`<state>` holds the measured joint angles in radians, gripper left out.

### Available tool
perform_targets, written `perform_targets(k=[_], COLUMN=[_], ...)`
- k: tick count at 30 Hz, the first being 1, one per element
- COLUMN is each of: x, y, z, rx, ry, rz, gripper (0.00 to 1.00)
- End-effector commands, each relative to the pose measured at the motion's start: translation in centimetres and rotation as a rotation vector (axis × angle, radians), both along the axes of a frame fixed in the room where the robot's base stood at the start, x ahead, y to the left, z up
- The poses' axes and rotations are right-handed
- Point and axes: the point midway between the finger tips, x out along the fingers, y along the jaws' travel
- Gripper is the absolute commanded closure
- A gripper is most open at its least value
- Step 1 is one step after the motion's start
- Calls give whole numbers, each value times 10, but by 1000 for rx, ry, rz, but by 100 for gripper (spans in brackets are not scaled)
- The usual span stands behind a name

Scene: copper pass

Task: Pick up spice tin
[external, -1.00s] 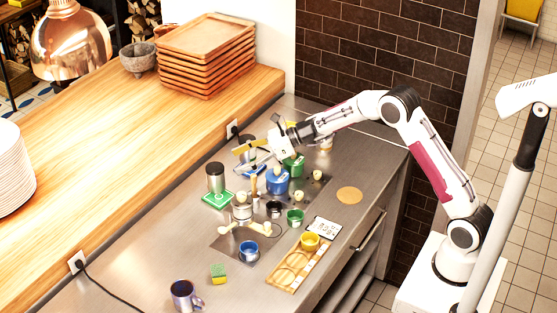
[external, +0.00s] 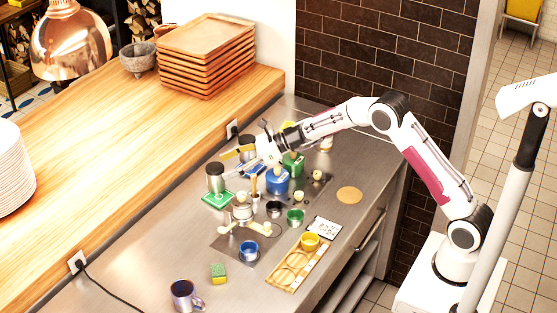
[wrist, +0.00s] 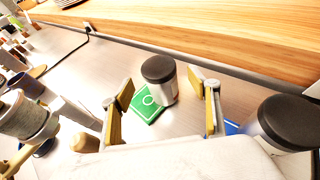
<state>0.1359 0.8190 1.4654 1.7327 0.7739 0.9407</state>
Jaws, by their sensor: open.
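A spice tin (external: 215,178), a silver cylinder with a dark lid, stands upright on a green card (external: 218,200) with a white design. In the wrist view this tin (wrist: 160,82) shows between and beyond my two open fingers, still on the green card (wrist: 146,113). My gripper (wrist: 164,92) is open and empty, with yellowish finger pads to either side of the tin in that view. In the external view my gripper (external: 240,162) hangs up and right of the tin. A second dark-lidded tin (wrist: 290,125) stands close at the right, beside a blue card (wrist: 231,128).
A blue container (external: 277,182) and a green one (external: 293,164) stand below my wrist. Cups, a wooden tray (external: 288,277), a sponge (external: 218,271) and a mug (external: 186,296) are nearer the front. The wooden ledge (external: 130,150) runs behind the tins.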

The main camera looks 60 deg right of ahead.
Motion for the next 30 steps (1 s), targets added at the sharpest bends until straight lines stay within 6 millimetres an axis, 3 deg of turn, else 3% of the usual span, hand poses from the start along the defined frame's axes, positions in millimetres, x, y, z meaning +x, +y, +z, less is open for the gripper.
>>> perform_targets(k=[10,28,30], x=[22,23,23], y=[20,22,22], z=[-12,-12,-12], rx=[0,0,0], ry=[0,0,0], rz=[0,0,0], gripper=[39,39,57])
